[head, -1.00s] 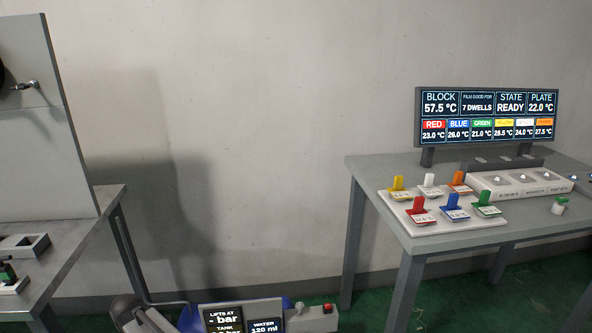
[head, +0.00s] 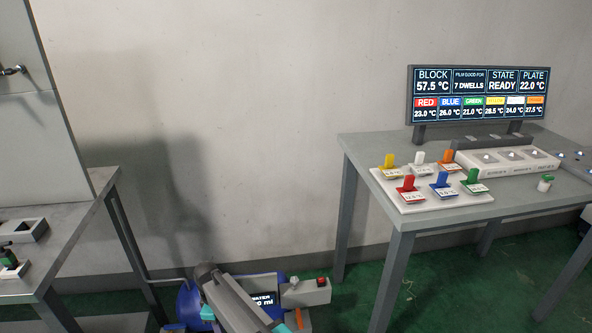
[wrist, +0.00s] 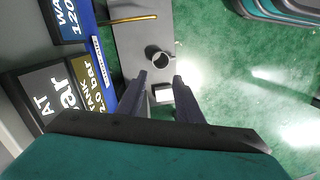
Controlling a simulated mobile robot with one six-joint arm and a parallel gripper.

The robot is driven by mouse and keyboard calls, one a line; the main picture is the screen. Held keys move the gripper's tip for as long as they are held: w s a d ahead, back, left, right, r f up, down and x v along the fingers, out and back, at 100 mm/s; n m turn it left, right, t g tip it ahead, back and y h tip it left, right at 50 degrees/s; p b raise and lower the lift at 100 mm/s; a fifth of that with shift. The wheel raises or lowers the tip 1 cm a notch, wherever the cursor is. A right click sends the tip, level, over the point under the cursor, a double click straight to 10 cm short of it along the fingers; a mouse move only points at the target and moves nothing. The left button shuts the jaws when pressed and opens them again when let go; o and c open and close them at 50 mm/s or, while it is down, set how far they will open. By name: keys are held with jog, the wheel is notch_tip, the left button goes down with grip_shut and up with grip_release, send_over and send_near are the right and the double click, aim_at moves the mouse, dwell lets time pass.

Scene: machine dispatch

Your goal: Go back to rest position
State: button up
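My gripper (wrist: 158,80) shows in the wrist view with its two dark fingers apart and nothing seen held between them.
A table (head: 440,215) with coloured-handled pieces and a status screen (head: 478,95) stands right. Another bench (head: 75,210) stands left.

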jog(key=s+d+f+m+g+p, duration=0.1)
jog(key=s+d+f+m, duration=0.15)
jog(key=d, duration=0.75)
jog(key=s+d+f+m+g+p, duration=0.1)
jog(key=s+d+f+m, duration=0.2)
jog(key=d, duration=0.7)
jog(key=s+d+f+m+g+p, duration=0.1)
jog(key=s+d+f, duration=0.25)
jog(key=d, duration=0.65)
jog(key=s+d+m, duration=0.3)
jog(key=s+d, duration=0.1)
jog(key=s, duration=0.2)
jog(key=s+d+r+m+p, duration=0.1)
jog(key=s+d+m, duration=0.3)
jog(key=s, duration=0.3)
jog(key=s+d+m+g+y+p, duration=0.1)
jog(key=s+d+m, duration=0.2)
jog(key=s, duration=0.4)
jog(key=shift+s+d+r, duration=0.15)
jog(key=shift+s+d, duration=0.05)
jog(key=shift+d, duration=0.2)
